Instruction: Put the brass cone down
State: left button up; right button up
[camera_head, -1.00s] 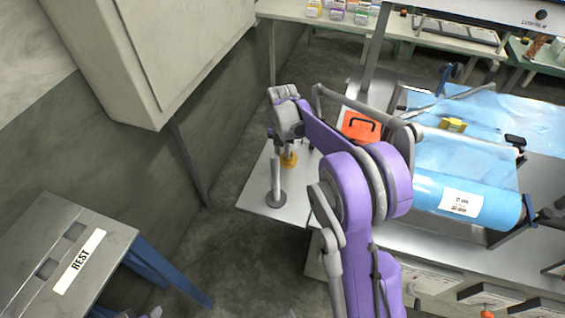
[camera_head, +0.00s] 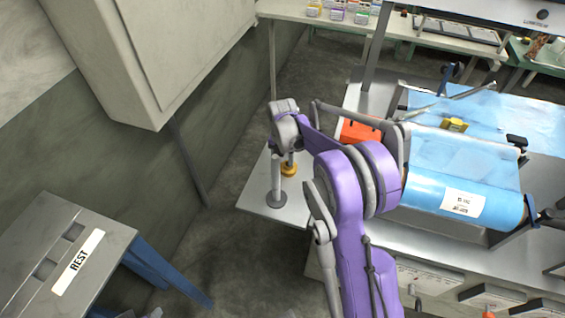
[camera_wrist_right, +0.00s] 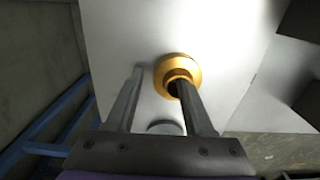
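The brass cone (camera_head: 289,169) is at the far left end of the grey metal table, beside a grey post. In the right wrist view the cone (camera_wrist_right: 191,68) shows from above as a gold ring with a dark opening, over a pale surface. My right gripper (camera_wrist_right: 160,76) has its two fingers spread apart. The right finger's tip overlaps the cone's opening; I cannot tell whether it is inside or touching. The left finger is beside the cone, with a visible gap. In the head view the gripper is right above the cone. My left gripper is not in view.
The grey post (camera_head: 275,180) on a round base stands very near the cone, in front and left. An orange case (camera_head: 359,131) and a blue film roll (camera_head: 466,187) lie to the right. A stand marked REST (camera_head: 79,262) is at lower left.

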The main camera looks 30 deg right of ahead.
aim_at(283, 165)
jog(key=shift+r, duration=0.45)
notch_tip(283, 165, up, 12)
jog(key=p, duration=0.1)
jog(key=shift+f, duration=0.25)
jog(key=shift+f, duration=0.1)
